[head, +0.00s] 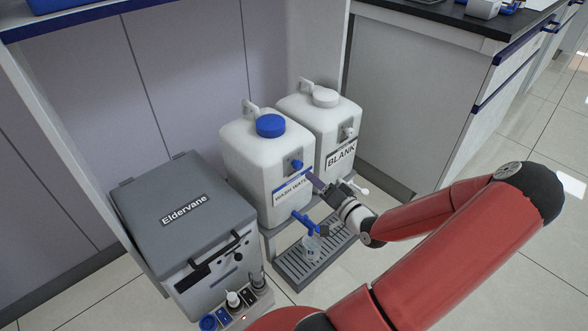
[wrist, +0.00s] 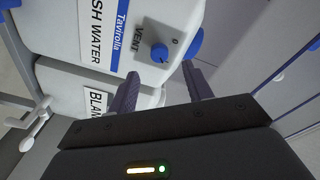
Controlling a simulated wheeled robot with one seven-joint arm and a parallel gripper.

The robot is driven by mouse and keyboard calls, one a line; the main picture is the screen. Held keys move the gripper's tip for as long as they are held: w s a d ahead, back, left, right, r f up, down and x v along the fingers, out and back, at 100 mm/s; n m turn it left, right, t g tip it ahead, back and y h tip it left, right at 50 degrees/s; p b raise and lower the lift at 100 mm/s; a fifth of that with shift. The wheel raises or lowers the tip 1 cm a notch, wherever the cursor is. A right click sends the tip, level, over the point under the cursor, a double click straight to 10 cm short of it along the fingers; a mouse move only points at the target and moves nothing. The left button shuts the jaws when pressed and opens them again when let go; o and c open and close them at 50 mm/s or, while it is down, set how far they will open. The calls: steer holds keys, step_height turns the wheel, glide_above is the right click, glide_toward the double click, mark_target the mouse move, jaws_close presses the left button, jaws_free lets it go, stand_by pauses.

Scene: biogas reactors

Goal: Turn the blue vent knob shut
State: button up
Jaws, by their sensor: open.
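The blue vent knob (wrist: 160,53) is on the white wash water container in the wrist view, beside the word VENT and a 0 mark. A pale line shows on its face. In the head view the knob (head: 297,164) is on the upper front of the wash water container (head: 242,150), which has a blue cap. My gripper (wrist: 161,70) is open and empty. In the wrist view its two fingers point at the container, with the knob between and beyond their tips. The fingers appear apart from the knob. In the head view my gripper (head: 318,182) is in front of the label.
The blank container (head: 325,108) stands close on the right. A blue tap (head: 305,222) is below the knob, over a clear beaker (head: 311,246) on a slotted drip tray (head: 290,268). A grey Eldervane box (head: 180,215) stands left. Floor at the right is open.

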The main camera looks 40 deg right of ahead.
mark_target(300, 167)
steer(key=w, duration=0.7)
steer(key=shift+w, duration=0.2)
steer(key=c, duration=1)
